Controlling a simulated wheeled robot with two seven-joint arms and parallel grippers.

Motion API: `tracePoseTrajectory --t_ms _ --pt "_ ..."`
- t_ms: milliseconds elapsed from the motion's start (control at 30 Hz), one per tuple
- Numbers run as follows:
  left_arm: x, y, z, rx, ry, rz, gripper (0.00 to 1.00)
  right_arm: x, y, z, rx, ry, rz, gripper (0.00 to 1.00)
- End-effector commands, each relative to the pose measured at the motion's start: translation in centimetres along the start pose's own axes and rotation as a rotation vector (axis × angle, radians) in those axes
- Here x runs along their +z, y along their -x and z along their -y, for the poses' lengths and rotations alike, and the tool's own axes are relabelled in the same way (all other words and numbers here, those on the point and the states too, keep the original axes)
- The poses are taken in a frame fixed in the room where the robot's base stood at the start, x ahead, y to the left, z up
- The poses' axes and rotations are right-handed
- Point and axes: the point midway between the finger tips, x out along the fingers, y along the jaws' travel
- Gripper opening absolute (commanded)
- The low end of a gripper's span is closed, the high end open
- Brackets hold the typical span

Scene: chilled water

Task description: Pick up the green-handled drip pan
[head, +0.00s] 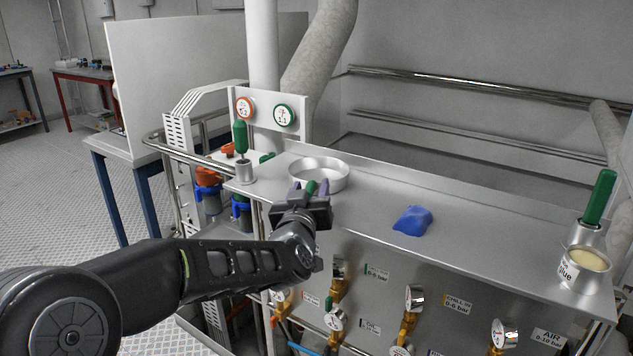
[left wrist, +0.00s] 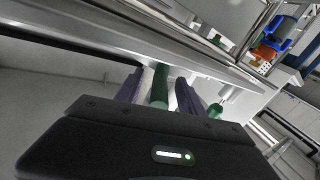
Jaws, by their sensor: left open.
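The drip pan (head: 320,172) is a shallow round metal pan on the steel bench top, left of its middle. Its green handle (head: 311,187) points toward me and is partly hidden by my left gripper (head: 309,187). The gripper is open, with one finger on each side of the handle. In the left wrist view the green handle (left wrist: 160,87) shows between the two purple-grey fingers. I cannot tell whether either finger touches it. The pan's bowl is not clear in that view. My right gripper is not in view.
A blue cloth (head: 412,220) lies right of the pan. A green-handled tool (head: 240,137) stands in a metal holder at the left. Another green handle (head: 600,197) and a tin with pale contents (head: 586,262) stand at the right end. Gauges and valves line the bench front.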

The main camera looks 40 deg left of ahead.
Motion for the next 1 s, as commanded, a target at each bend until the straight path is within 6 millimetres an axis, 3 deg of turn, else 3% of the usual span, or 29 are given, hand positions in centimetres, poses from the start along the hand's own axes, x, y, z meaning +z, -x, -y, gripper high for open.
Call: tracePoseTrajectory --t_ms 567,1000 --pt "-0.02 0.03 0.0 0.0 0.0 0.0 0.45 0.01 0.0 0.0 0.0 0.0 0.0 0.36" --pt "-0.03 0.03 -0.01 0.0 0.0 -0.001 0.09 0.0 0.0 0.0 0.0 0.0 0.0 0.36"
